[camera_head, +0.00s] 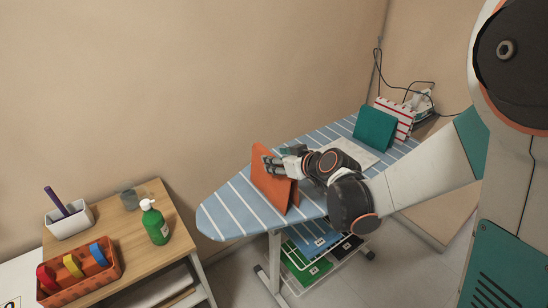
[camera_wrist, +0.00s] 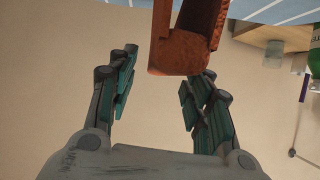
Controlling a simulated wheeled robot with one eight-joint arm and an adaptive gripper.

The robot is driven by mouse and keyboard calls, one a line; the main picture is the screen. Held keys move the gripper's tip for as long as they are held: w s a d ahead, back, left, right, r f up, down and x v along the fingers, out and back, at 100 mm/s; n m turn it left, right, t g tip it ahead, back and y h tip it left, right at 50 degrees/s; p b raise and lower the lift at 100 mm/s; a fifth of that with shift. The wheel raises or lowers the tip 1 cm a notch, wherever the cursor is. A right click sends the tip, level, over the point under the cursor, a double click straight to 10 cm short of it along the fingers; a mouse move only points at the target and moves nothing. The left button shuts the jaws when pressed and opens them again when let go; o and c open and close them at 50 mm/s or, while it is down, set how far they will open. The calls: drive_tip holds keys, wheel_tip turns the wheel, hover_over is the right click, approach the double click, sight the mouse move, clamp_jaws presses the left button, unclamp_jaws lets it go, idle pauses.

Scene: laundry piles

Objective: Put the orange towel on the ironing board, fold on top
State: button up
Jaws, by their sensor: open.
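The orange towel (camera_head: 270,182) stands on the striped ironing board (camera_head: 232,208) like a tent, with its fold on top and its two sides spread downward. My gripper (camera_head: 278,162) is right by the upper part of the towel, at its right side. In the wrist view my gripper (camera_wrist: 162,72) has its fingers spread apart. The end of the orange towel (camera_wrist: 186,48) shows at the top, between and beyond the fingertips, nearer the right finger. Whether a finger touches it, I cannot tell. My wrist hides part of the board behind it.
A teal folded towel (camera_head: 374,128) and a red-striped white one (camera_head: 394,116) stand farther back on the board. Left is a wooden table (camera_head: 128,232) with a green bottle (camera_head: 156,224), an orange tray (camera_head: 80,286) and a white box (camera_head: 70,226). Coloured mats (camera_head: 306,268) lie below the board.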

drive_tip(key=s+d+r+m+g+h, duration=0.1)
drive_tip(key=s+d+r+m+h, duration=0.1)
drive_tip(key=s+d, duration=0.3)
drive_tip(key=s+d+r+m+g+h+p, duration=0.1)
drive_tip(key=s+d+r, duration=0.3)
drive_tip(key=s, duration=1)
drive_tip(key=s+d+r+m+g+h+p, duration=0.1)
drive_tip(key=s+d+r+m+h, duration=0.2)
drive_tip(key=s+d, duration=0.5)
drive_tip(key=shift+s+r+m+h, duration=0.4)
drive_tip(key=shift+s+r, duration=0.05)
drive_tip(key=shift+s, duration=0.25)
